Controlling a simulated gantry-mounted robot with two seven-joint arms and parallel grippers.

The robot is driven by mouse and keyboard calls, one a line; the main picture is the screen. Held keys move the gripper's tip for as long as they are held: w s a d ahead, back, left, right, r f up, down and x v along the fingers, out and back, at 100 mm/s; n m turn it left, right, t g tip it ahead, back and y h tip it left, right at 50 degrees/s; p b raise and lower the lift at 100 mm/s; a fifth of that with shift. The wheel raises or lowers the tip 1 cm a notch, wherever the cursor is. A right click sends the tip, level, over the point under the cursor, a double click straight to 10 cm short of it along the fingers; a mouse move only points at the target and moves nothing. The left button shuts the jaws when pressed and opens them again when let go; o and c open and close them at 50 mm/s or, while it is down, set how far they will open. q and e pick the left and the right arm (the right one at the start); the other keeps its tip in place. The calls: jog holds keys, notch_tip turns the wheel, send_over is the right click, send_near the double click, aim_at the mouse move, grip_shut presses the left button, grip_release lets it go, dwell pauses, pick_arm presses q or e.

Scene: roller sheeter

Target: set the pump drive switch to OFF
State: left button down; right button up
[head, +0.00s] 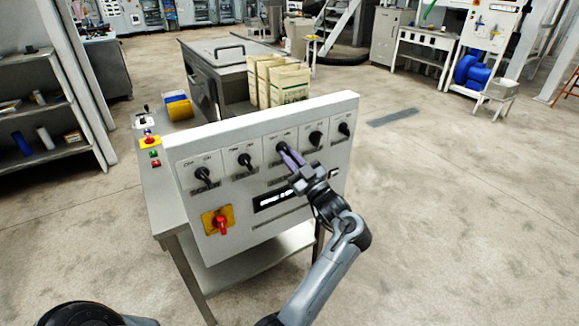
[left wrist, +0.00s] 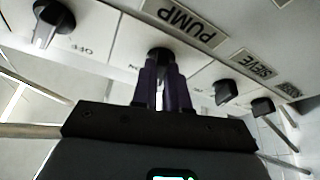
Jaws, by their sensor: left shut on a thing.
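The pump drive switch (left wrist: 157,54) is a black rotary knob on the grey control panel (head: 337,175), in the middle of its top row. The PUMP label (left wrist: 185,22) shows upside down beside it in the left wrist view. My left gripper (head: 284,150) reaches up to this knob from the front. Its purple fingers (left wrist: 162,82) are shut on the knob from both sides and cover much of it. Which way its pointer faces cannot be told. An OFF mark (left wrist: 82,48) lies to its left in the left wrist view. My right gripper is not in view.
Similar black knobs flank it, one close on the right (head: 316,138) and one on the left (head: 245,160). A red switch on a yellow plate (head: 218,221) sits lower left. Paper bags (head: 288,84) stand behind the panel. The floor to the right is clear.

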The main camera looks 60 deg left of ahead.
pick_arm(q)
jog(key=shift+n+g+b, duration=0.3)
jog(key=shift+n+b, duration=0.15)
jog(key=shift+n, duration=0.25)
jog(key=c, duration=1.1)
grip_release()
jog(key=shift+c, duration=0.2)
jog(key=p+v, duration=0.1)
jog(key=v, duration=0.9)
jog(key=shift+d, duration=0.4)
jog(key=shift+w+f, duration=0.1)
jog(key=shift+w, duration=0.05)
jog(key=shift+a, duration=0.1)
